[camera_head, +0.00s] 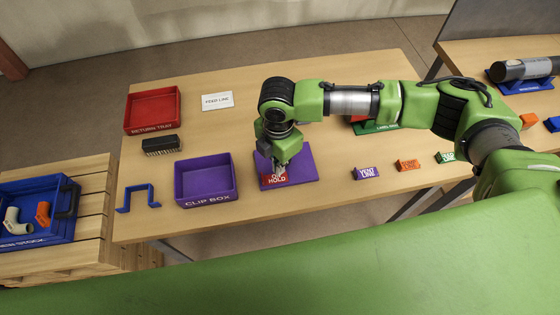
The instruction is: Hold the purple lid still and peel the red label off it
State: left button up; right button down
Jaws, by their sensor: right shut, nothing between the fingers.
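The purple lid (302,160) lies flat on the wooden table, just right of the purple clip box. The red label (277,179), with white lettering ending in "HOLD", is on the lid's front left part. My right gripper (275,168) points down over the lid, at the back edge of the label. Its fingers are shut and empty; I cannot tell whether they touch the label or lid. The gripper and wrist hide the lid's back left part and some of the label. My left gripper is not in view.
The clip box (206,182) stands close left of the lid. A red return tray (152,109), a black brush-like block (161,146) and a blue bracket (137,197) are farther left. Small tags, including the purple vent line tag (367,173), stand to the right.

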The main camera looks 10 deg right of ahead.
aim_at(279, 180)
jog(key=shift+f+b, duration=1.05)
jog(key=shift+f, duration=1.45)
dwell(0.4)
jog(key=shift+s, duration=0.1)
